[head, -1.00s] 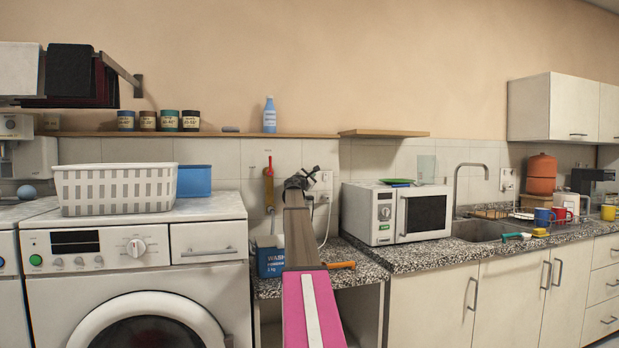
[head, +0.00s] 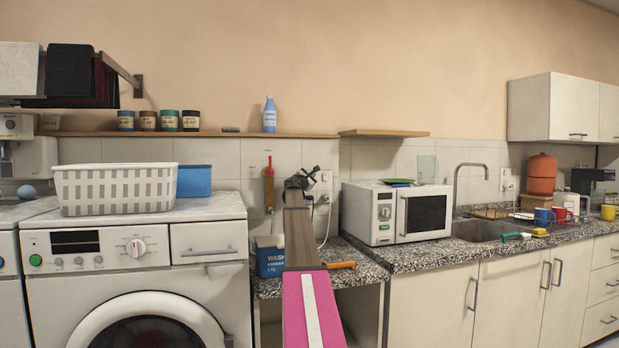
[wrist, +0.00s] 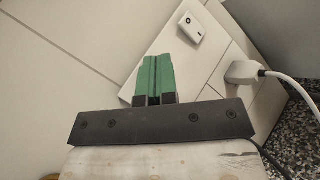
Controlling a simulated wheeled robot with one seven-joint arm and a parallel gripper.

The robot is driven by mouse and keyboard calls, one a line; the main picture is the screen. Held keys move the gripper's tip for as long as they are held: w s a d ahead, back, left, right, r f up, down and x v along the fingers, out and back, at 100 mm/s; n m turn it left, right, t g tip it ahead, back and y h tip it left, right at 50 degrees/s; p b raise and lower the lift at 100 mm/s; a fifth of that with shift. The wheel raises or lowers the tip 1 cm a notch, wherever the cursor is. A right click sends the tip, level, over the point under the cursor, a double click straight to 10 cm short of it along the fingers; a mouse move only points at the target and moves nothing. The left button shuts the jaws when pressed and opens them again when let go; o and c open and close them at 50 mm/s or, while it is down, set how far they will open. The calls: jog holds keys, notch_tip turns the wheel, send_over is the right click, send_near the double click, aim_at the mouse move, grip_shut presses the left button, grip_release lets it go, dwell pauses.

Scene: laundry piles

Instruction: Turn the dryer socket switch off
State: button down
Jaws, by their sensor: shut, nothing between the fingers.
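The wall socket plate (wrist: 215,55) is white and shows tilted in the wrist view; part of it also shows in the head view (head: 325,184) behind my gripper. A small white switch (wrist: 190,28) with dark marks sits on its upper part. A white plug (wrist: 243,72) with a cable is in the plate's right part. My gripper (wrist: 154,58) has its green fingers shut together and empty. In the wrist view the fingertips appear left of and below the switch; I cannot tell whether they touch the plate. In the head view my gripper (head: 312,172) is at the wall left of the socket.
A microwave (head: 397,213) stands right of the socket on the speckled counter (head: 420,258). A blue wash box (head: 270,260) and an orange-handled item (head: 341,265) are near my arm. The washer (head: 140,270) is further left.

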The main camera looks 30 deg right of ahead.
jog(key=shift+w, duration=0.1)
dwell(0.4)
jog(key=shift+w+d, duration=0.1)
jog(key=shift+w, duration=0.25)
jog(key=shift+w+r, duration=0.1)
jog(key=shift+w, duration=0.2)
dwell(0.6)
jog(key=shift+s, duration=0.1)
jog(key=shift+s, duration=0.65)
jog(key=s, duration=0.1)
jog(key=s+a, duration=0.1)
jog(key=s, duration=0.2)
jog(key=shift+s+a+f, duration=0.2)
jog(key=shift+s+f, duration=0.2)
dwell(0.7)
